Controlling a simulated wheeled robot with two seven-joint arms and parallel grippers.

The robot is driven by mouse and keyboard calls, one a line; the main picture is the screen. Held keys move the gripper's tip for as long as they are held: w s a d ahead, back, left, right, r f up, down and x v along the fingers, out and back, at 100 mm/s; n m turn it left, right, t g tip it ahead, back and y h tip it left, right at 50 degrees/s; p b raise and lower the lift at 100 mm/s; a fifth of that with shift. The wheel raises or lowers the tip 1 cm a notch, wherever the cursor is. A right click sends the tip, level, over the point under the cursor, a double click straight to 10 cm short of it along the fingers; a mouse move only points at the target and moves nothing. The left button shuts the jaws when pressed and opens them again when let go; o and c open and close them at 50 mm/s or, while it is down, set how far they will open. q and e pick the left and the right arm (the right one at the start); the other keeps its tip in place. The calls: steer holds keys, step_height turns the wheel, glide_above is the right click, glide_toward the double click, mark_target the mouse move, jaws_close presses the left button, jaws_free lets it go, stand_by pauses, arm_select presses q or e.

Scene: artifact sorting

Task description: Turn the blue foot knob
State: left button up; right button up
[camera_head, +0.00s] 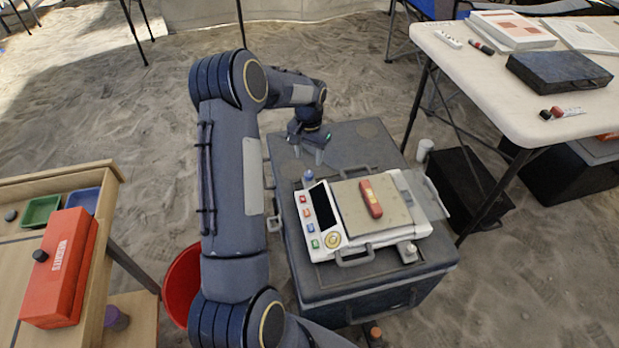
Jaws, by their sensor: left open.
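A white weighing scale (328,238) with a beige plate, a dark display and several coloured buttons sits on a grey case (330,285). A small blue foot knob (308,175) stands at the scale's far left corner. A red object (371,199) lies on the plate. My left gripper (307,155) points down just beyond the blue knob, above the case lid. Its two fingers are apart with nothing between them, and it appears clear of the knob. My right gripper is not in view.
Handles stick up from the case lid near the scale. A white table (480,85) with a dark box (557,70) stands at the right. A wooden table with a red box (60,270) is at the left, beside a red bucket (182,285).

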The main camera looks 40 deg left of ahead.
mark_target(308, 174)
arm_select(q)
step_height(308, 174, down, 8)
steer(key=shift+r+b, duration=0.25)
steer(key=shift+b, duration=0.5)
steer(key=shift+s, duration=0.1)
steer(key=c, duration=1)
